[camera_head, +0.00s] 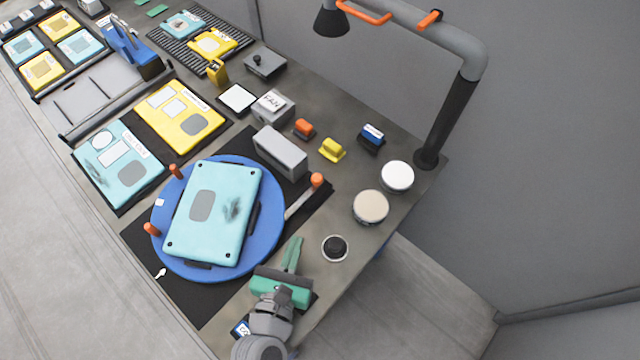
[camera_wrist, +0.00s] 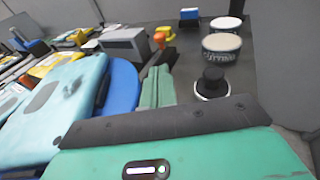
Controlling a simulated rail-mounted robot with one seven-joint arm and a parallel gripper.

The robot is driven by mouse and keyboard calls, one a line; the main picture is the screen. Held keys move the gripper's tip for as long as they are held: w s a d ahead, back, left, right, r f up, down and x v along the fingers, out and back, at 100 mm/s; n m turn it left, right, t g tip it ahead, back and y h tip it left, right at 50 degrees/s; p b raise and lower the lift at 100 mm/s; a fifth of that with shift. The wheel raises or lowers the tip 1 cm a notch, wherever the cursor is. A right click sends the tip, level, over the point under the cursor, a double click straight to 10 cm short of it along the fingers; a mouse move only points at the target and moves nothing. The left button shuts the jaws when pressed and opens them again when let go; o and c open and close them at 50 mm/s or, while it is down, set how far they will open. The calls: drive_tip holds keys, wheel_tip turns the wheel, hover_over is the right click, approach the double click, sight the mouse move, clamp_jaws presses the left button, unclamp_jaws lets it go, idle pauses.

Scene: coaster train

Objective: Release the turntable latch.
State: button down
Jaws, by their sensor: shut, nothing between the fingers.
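A blue round turntable (camera_head: 163,238) sits on a black mat, with a teal laptop-like panel (camera_head: 230,190) lying on it; both also show in the wrist view, the turntable (camera_wrist: 122,88) beside the panel (camera_wrist: 60,115). A metal lever with an orange knob (camera_head: 317,180) is at the turntable's right edge; it looks like the latch, and its orange knob (camera_wrist: 160,38) shows beyond my fingers. Two other orange knobs (camera_head: 174,171) (camera_head: 152,229) stand at its left rim. My green gripper (camera_head: 293,250) is shut and empty, apart from the lever, right of the turntable's near edge.
A grey box (camera_head: 280,152) stands behind the turntable. A dark round knob (camera_head: 334,248) and two round tins (camera_head: 370,207) (camera_head: 397,176) are to the right, near the table edge. A lamp (camera_head: 460,100) rises at the right back corner. Panels (camera_head: 180,115) lie to the left.

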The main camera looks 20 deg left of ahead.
sight(316, 183)
drive_tip(key=w+b, duration=0.1)
drive_tip(key=w, duration=0.3)
drive_tip(key=w+a+f+b, duration=0.1)
drive_tip(key=w, duration=0.4)
drive_tip(key=w+f+b, duration=0.1)
drive_tip(key=w, duration=0.3)
drive_tip(key=shift+w+a, duration=0.25)
drive_tip(key=shift+w, duration=0.15)
